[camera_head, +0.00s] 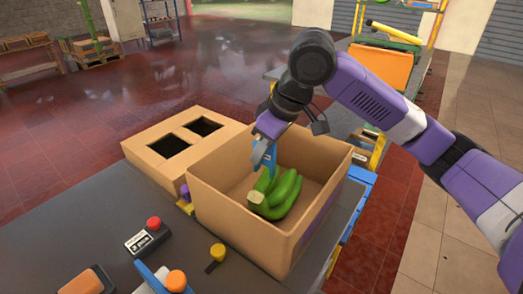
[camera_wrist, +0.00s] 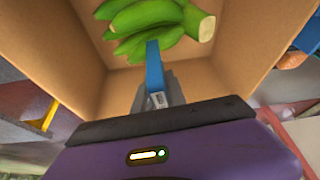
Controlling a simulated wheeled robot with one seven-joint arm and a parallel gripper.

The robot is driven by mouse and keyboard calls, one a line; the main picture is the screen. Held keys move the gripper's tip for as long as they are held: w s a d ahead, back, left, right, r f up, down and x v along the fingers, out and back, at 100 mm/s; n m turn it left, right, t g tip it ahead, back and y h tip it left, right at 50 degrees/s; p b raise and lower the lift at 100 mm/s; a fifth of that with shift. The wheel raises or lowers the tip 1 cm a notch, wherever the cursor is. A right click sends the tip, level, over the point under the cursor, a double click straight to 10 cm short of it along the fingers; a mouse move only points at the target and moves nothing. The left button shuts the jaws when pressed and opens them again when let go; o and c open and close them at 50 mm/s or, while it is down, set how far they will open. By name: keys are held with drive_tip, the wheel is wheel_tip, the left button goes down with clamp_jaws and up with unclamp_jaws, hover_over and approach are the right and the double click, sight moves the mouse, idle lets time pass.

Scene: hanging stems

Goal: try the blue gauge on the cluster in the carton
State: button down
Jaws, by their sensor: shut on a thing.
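My gripper (camera_head: 264,153) reaches down into the open cardboard carton (camera_head: 236,218) from above. It is shut on the blue gauge (camera_head: 273,158), a flat strip that also shows in the wrist view (camera_wrist: 154,66). A cluster of green bananas (camera_head: 282,194) lies on the carton floor, its pale cut stem end toward the near left. In the wrist view the cluster (camera_wrist: 150,16) is at the top, and the gauge's far end overlaps its fingers. I cannot tell whether the gauge touches them. The gripper's jaws partly hide the gauge's held end.
A cardboard box with two square openings (camera_head: 168,145) stands left of the carton. On the dark table (camera_head: 105,213) are a device with a red button (camera_head: 149,236), a yellow-knobbed item (camera_head: 217,253) and an orange-topped item (camera_head: 176,281).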

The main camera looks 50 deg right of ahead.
sight(262, 162)
drive_tip(key=shift+f+b, duration=1.1)
drive_tip(key=shift+f, duration=0.75)
idle(1.1)
drive_tip(key=shift+r+p, duration=0.15)
drive_tip(key=shift+p, duration=0.15)
idle(0.5)
drive_tip(key=shift+f, duration=0.3)
idle(0.5)
drive_tip(key=shift+w+r, duration=0.1)
drive_tip(key=shift+r, duration=0.1)
idle(0.6)
drive_tip(key=shift+f, duration=0.2)
idle(0.5)
drive_tip(key=shift+r+p, duration=0.2)
drive_tip(key=shift+p, duration=0.25)
drive_tip(key=shift+f, duration=0.2)
idle(1.1)
drive_tip(key=shift+r, duration=0.1)
